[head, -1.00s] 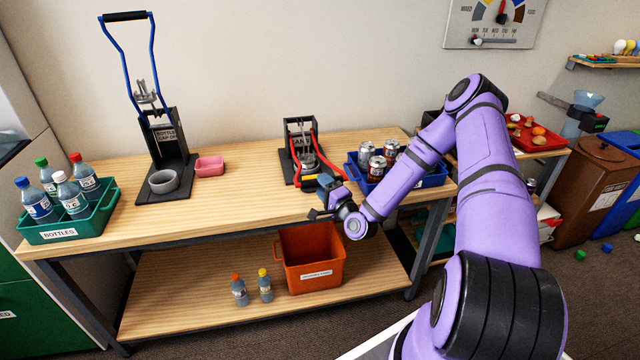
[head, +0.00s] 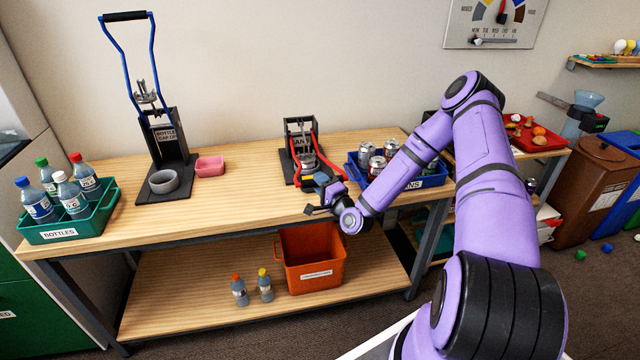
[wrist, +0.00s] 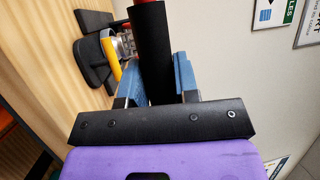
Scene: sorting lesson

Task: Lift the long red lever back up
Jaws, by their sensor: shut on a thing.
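The long red lever (head: 318,153) belongs to the black can press (head: 300,128) on the bench. Its two red arms run low and forward from the press, so the lever is down. My gripper (head: 328,192) is at the front end of the lever, over the bench's front part. In the wrist view, the blue fingers of my gripper (wrist: 160,78) stand on either side of the lever's black grip (wrist: 153,35) and are shut on it. A bit of red lever shows at the top there. In the head view my gripper hides the grip.
A blue bin of cans (head: 404,183) stands close to the right of the press, beside my forearm. A taller press with a blue lever (head: 126,60), a pink tray (head: 210,166) and a green bottle bin (head: 70,231) are left. The bench between is clear.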

